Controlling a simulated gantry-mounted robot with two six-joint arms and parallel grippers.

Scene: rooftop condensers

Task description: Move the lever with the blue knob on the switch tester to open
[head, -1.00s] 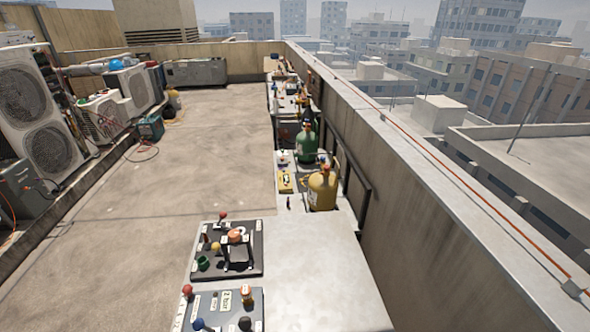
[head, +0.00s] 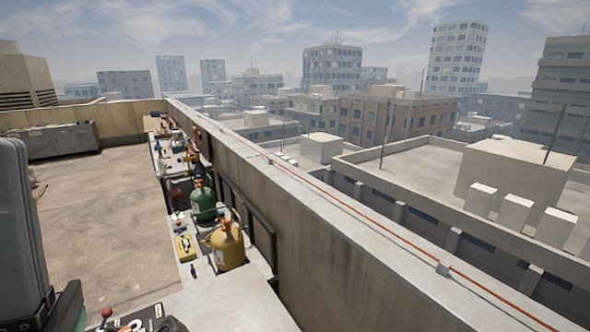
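The lever with the blue knob is out of the head view at this moment. Only the far part of a dark panel (head: 145,317) shows at the bottom edge, with a red knob (head: 106,312) standing on it. I cannot tell from this part whether it belongs to the switch tester. A grey link of my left arm stands at the left edge, and its dark lower end reaches the bottom edge beside the panel. The fingers of my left gripper are not visible. My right gripper is not in view.
A pale bench (head: 235,305) runs along the parapet (head: 330,255). A yellow cylinder (head: 228,248) and a green cylinder (head: 203,203) stand on its right side, with a yellow meter (head: 185,247) to their left. The bench front right of the panel is bare.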

